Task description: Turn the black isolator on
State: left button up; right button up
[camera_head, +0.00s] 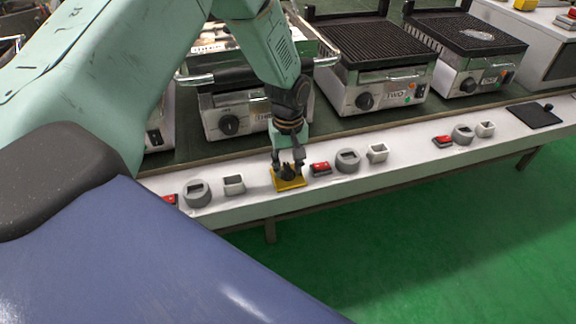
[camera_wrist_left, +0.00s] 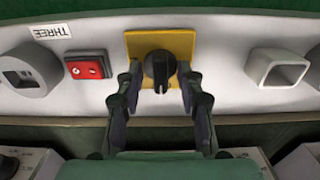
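The black isolator (camera_wrist_left: 160,68) is a round rotary knob on a yellow square plate (camera_wrist_left: 184,42) on the white ledge. Its raised grip lies upright in the left wrist view. In the head view the yellow plate (camera_head: 293,186) shows at the ledge's middle, with the knob partly hidden by my gripper. My left gripper (camera_wrist_left: 158,76) is open, with one finger on each side of the knob and small gaps visible. In the head view my left gripper (camera_head: 287,166) points down over the knob. My right gripper is not in view.
A red switch box (camera_wrist_left: 88,66) and a grey round housing (camera_wrist_left: 28,74) sit left of the plate in the wrist view; a white square socket (camera_wrist_left: 277,68) sits right. Several grills, including one labelled TWO (camera_head: 378,92), stand behind the ledge. Green floor lies in front.

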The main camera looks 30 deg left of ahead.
pick_arm(q)
jog(key=shift+r, duration=0.1)
jog(key=shift+c, duration=0.2)
jog(key=shift+s, duration=0.1)
jog(key=shift+c, duration=0.8)
grip_shut()
